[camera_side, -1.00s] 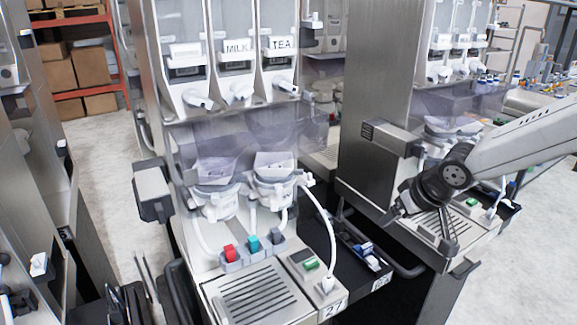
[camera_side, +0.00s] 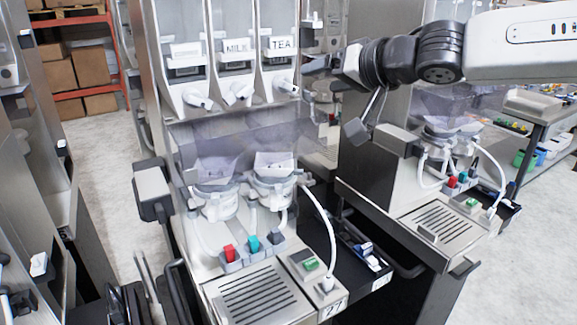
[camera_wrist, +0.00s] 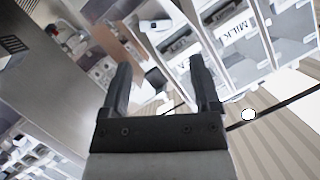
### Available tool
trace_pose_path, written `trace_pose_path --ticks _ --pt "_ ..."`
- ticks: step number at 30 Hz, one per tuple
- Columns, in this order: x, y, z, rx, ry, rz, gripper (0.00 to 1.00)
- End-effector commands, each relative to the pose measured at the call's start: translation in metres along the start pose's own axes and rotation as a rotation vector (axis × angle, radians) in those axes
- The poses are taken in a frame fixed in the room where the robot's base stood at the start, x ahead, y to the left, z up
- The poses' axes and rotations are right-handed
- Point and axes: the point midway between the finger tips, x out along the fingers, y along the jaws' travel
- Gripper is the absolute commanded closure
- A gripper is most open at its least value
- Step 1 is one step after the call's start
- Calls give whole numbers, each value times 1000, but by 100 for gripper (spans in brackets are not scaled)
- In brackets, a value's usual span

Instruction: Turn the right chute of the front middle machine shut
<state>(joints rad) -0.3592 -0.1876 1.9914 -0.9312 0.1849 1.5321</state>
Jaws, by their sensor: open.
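The front middle machine (camera_side: 240,130) stands in the centre of the side view with three canisters in a row, two labelled MILK and TEA. Its right chute (camera_side: 287,87) is a white spout under the TEA canister (camera_side: 280,55), pointing down to the right. My gripper (camera_side: 316,68) is just right of that canister, apparently apart from the chute. In the wrist view my gripper (camera_wrist: 163,85) is open, with nothing seen between its fingers. A MILK label (camera_wrist: 235,28) shows beyond the right finger. I cannot make out the right chute there.
The middle chute (camera_side: 240,93) and left chute (camera_side: 196,100) sit close by in the same row. Below them are mixing bowls (camera_side: 270,190) and a white hose (camera_side: 325,220). Another machine (camera_side: 430,205) stands to the right, under my arm.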

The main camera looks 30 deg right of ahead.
Motion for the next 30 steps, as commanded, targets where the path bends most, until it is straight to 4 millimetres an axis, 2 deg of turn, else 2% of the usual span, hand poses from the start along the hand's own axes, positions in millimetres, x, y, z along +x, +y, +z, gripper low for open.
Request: trace_pose_path --ticks 8,14,30 --pt "0 -2 0 2 2 -4 21" --pt "8 -2 0 1 1 -2 21" --pt "58 -1 0 1 -1 -1 21"
